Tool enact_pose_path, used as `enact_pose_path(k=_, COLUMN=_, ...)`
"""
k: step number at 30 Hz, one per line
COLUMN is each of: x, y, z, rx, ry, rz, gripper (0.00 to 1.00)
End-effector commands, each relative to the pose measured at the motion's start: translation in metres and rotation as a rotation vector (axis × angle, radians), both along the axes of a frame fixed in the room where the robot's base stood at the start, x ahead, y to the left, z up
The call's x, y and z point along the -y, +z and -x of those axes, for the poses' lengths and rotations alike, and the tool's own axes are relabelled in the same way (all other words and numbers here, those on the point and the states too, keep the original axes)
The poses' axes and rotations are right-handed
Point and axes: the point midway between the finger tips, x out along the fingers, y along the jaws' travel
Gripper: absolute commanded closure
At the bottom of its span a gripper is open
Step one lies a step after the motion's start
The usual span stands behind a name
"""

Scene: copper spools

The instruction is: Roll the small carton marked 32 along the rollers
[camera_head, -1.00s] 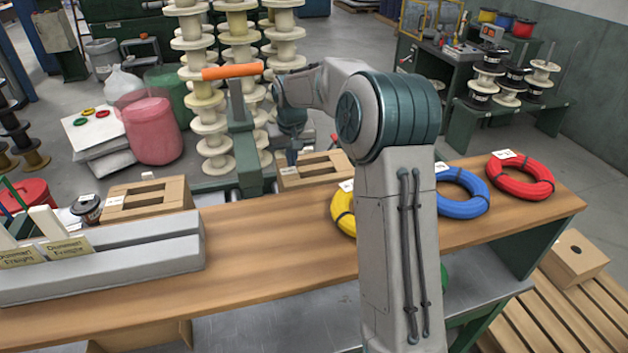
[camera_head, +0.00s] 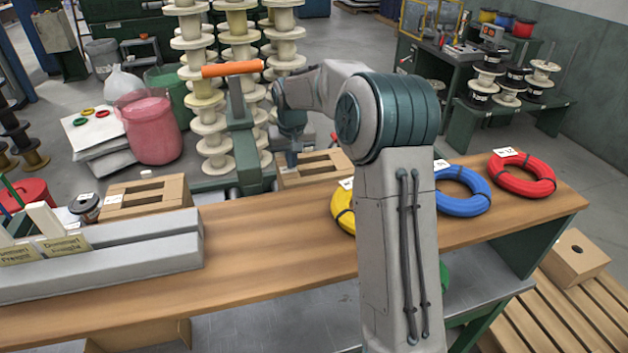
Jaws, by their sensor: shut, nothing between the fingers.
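A second brown carton (camera_head: 147,202) with a white label stands further left. The numbers on them are too small to read, so I cannot tell which is 32. My gripper (camera_head: 291,160) points down at the left end of the right-hand carton, shut and empty. I cannot tell whether it touches the carton. A short stretch of the rollers (camera_head: 232,192) shows between the two cartons; the rest is hidden.
The wooden bench top (camera_head: 270,240) is bare in the middle. Yellow (camera_head: 342,215), blue (camera_head: 462,190) and red (camera_head: 521,173) cable coils lie to the right. A green post with an orange top (camera_head: 232,70) rises behind the rollers.

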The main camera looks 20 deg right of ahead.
Motion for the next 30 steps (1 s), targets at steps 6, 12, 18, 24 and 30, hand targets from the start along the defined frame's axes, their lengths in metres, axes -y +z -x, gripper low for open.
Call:
enact_pose_path(k=6, x=0.001, y=-0.004, z=0.000, rx=-0.001, ry=0.000, rz=0.000, gripper=1.00)
enact_pose_path(k=12, x=0.013, y=-0.004, z=0.000, rx=-0.002, ry=-0.003, rz=0.000, gripper=1.00)
enact_pose_path(k=18, x=0.027, y=-0.005, z=0.000, rx=-0.003, ry=-0.003, rz=0.000, gripper=1.00)
enact_pose_path(k=24, x=0.041, y=-0.005, z=0.001, rx=-0.004, ry=-0.003, rz=-0.001, gripper=1.00)
enact_pose_path(k=30, x=0.055, y=-0.006, z=0.001, rx=-0.005, ry=-0.003, rz=-0.001, gripper=1.00)
